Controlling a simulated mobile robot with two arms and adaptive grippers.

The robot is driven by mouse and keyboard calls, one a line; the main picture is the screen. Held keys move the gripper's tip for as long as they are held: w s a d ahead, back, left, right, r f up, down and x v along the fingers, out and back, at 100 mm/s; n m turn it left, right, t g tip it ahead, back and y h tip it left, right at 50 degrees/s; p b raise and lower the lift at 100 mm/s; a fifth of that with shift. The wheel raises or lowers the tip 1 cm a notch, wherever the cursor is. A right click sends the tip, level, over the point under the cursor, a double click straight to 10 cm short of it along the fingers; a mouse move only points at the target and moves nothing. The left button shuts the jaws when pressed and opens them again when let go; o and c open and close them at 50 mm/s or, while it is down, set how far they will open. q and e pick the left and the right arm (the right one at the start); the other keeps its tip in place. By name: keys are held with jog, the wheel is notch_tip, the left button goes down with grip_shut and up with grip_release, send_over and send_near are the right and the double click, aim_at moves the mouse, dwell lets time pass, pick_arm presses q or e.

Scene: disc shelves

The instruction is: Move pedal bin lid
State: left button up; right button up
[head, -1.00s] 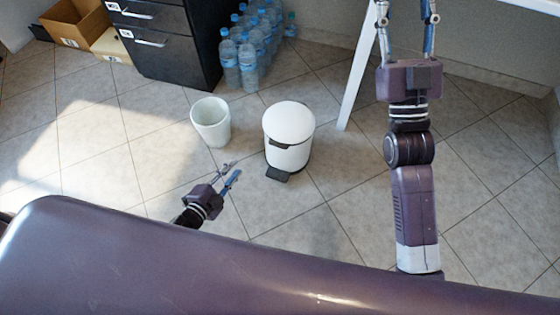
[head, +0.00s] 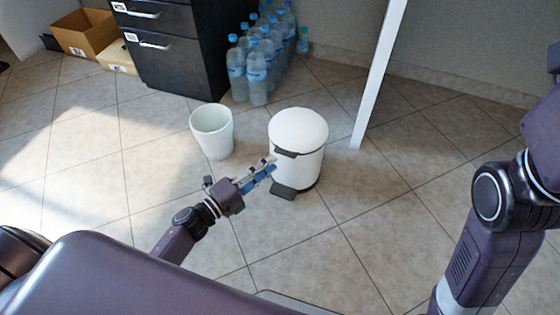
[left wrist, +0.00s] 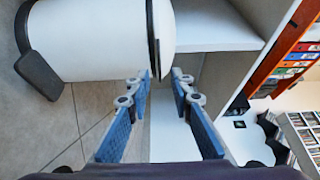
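The white pedal bin (head: 297,165) stands on the tiled floor in the middle of the head view. Its round white lid (head: 298,127) looks closed, and its black pedal (head: 284,191) faces me. My left gripper (head: 270,168) is open and empty at the bin's front left, below the lid's rim. In the left wrist view the bin body (left wrist: 88,40) lies sideways at upper left. The lid (left wrist: 164,25) is just beyond the parted fingertips (left wrist: 161,82); contact cannot be told. My right gripper (head: 543,120) is cut off at the right edge, its fingers not clearly shown.
A white open bin (head: 212,132) stands left of the pedal bin. Several water bottles (head: 258,70) stand behind, beside a dark drawer cabinet (head: 175,55). A white table leg (head: 378,75) rises behind the pedal bin to the right. The floor at front right is clear.

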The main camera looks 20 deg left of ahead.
pick_arm(q)
jog(key=shift+b+x, duration=0.65)
jog(key=shift+x, duration=1.7)
jog(key=shift+c, duration=0.3)
grip_shut()
